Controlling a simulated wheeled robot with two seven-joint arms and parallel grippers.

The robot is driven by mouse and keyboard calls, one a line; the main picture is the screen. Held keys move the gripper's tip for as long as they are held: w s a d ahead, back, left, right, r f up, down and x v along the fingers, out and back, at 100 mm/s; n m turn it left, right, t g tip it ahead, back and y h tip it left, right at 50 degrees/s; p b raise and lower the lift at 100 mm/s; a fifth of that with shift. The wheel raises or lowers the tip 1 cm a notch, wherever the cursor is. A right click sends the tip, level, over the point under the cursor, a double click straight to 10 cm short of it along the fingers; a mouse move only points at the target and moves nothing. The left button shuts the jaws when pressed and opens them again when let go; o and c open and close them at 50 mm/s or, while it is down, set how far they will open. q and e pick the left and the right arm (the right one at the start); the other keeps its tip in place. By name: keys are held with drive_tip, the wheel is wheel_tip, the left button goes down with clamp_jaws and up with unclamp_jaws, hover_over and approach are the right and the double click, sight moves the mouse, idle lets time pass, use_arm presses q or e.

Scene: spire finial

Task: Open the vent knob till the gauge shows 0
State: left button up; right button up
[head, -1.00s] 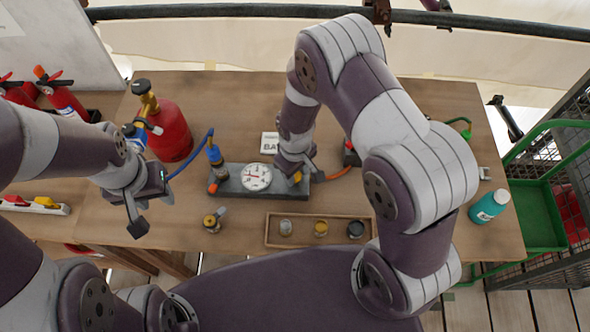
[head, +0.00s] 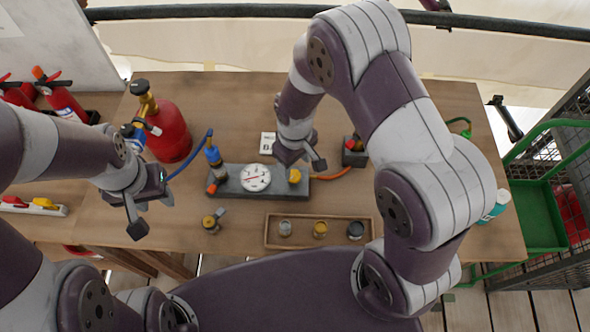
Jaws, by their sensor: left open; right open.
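The gauge (head: 256,178) is a round white dial with a red needle, set in a dark grey manifold block (head: 274,192) on the table. Its reading is too small to tell. A yellow knob (head: 294,177) sits on the block just right of the gauge; I cannot tell whether it is the vent knob. My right gripper (head: 304,163) is open above and slightly behind the yellow knob, apparently apart from it. My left gripper (head: 150,212) is open and empty over the table's left part, well away from the block.
A red gas cylinder (head: 169,132) is behind my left gripper. A loose brass fitting (head: 211,222) and a wooden tray (head: 270,241) of several caps lie in front. A teal bottle (head: 497,205) is at right, partly hidden.

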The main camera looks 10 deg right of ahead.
sight(295, 176)
wheel_tip(295, 176, up, 8)
drive_tip(key=shift+b, duration=0.3)
drive_tip(key=shift+s+f, duration=0.1)
drive_tip(key=s+d+r+m+t, duration=0.1)
drive_tip(key=s+d+r+m, duration=0.3)
drive_tip(key=s+d+m, duration=0.2)
drive_tip(key=s+d, duration=0.1)
drive_tip(key=s, duration=0.1)
drive_tip(key=shift+s+d+r, duration=0.2)
drive_tip(key=shift+s+d, duration=0.05)
drive_tip(key=shift+s, duration=0.1)
drive_tip(key=shift+s, duration=0.1)
